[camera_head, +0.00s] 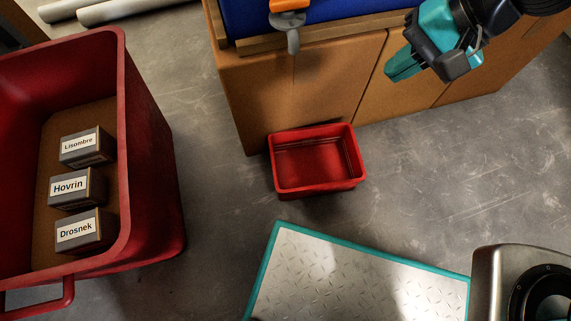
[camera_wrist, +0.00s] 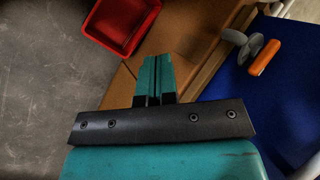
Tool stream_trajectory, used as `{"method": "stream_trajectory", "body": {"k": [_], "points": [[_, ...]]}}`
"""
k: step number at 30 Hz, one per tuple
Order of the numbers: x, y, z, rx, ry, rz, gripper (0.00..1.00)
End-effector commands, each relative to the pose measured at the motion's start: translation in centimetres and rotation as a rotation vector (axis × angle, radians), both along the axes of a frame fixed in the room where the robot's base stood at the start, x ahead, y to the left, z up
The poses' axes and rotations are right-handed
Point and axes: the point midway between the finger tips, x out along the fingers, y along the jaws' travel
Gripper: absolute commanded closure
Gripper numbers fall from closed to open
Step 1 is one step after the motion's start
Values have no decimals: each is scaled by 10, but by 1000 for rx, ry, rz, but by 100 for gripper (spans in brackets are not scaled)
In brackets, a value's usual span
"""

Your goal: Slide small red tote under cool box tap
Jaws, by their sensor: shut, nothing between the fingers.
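The small red tote (camera_head: 318,188) stands upright and empty on the floor, against the front of the wooden cabinet. It also shows at the top of the wrist view (camera_wrist: 93,22). The tap (camera_head: 292,38), grey with an orange handle, sticks out from the cool box (camera_head: 335,14), which is blue, above and slightly behind the tote. In the wrist view the tap (camera_wrist: 243,46) lies right of my fingers. My gripper (camera_head: 392,72) is shut and empty, in front of the cabinet, to the right of the tap and above the tote, touching neither. Its closed fingers show in the wrist view (camera_wrist: 154,75).
A large red bin (camera_head: 150,150) at left holds boxes labelled Lisombre (camera_head: 86,147), Hovrin (camera_head: 76,188) and Drosnek (camera_head: 84,232). The cabinet (camera_head: 320,85) bears the cool box. A teal-edged metal plate (camera_head: 350,275) lies in front. Floor right of the tote is clear.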

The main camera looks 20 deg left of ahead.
Motion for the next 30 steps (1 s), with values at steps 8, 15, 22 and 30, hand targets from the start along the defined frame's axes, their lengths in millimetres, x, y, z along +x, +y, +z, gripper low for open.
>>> {"method": "stream_trajectory", "body": {"k": [8, 15, 22, 30], "points": [[29, 49, -189, 30, 419, -493, 100], [10, 63, -317, 18, 706, -845, 100], [-3, 65, -363, 9, 812, -980, 100], [-10, 91, -397, 8, 814, -981, 100]]}}
